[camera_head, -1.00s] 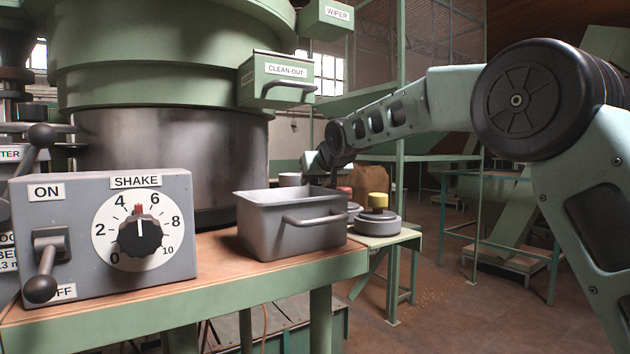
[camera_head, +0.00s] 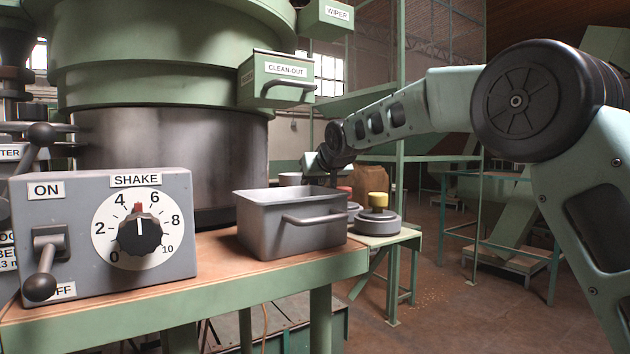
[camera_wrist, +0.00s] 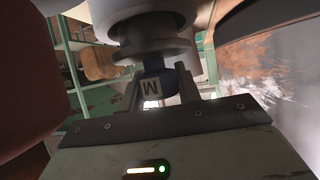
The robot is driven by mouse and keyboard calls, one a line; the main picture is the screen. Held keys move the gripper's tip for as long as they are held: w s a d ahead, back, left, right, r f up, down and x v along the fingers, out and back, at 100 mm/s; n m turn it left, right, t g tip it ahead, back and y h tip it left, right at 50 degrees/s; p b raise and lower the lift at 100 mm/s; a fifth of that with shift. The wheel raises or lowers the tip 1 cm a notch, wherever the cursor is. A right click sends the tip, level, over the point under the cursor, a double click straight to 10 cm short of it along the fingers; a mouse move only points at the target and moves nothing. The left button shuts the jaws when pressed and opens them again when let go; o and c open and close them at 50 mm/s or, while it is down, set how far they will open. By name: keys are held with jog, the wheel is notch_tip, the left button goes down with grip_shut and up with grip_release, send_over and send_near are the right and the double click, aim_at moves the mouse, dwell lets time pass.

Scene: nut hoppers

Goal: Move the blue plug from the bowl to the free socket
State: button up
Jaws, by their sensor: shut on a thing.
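My gripper (camera_head: 332,181) is at the back, behind the grey bin, and its fingertips are partly hidden in the head view. In the wrist view my gripper (camera_wrist: 163,88) is shut on the blue plug (camera_wrist: 155,84), a dark blue piece marked with an M. A grey-white stepped round piece (camera_wrist: 150,32) lies just beyond the plug; I cannot tell whether they touch. A yellow plug (camera_head: 378,199) stands in a round grey base (camera_head: 378,224) on the small green table. A red plug (camera_head: 345,190) shows partly behind the bin. A pale bowl (camera_head: 290,178) is left of my gripper.
The grey bin (camera_head: 290,232) with a side handle stands on the wooden bench (camera_head: 200,282), beside the control box (camera_head: 70,200). A brown sack (camera_head: 371,177) stands behind the plugs. The green machine fills the left.

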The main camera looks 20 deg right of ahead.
jog(key=shift+f+b, duration=0.45)
jog(key=shift+f, duration=0.1)
jog(key=o, duration=0.8)
jog(key=shift+b+v, duration=1.45)
jog(key=shift+v, duration=4.05)
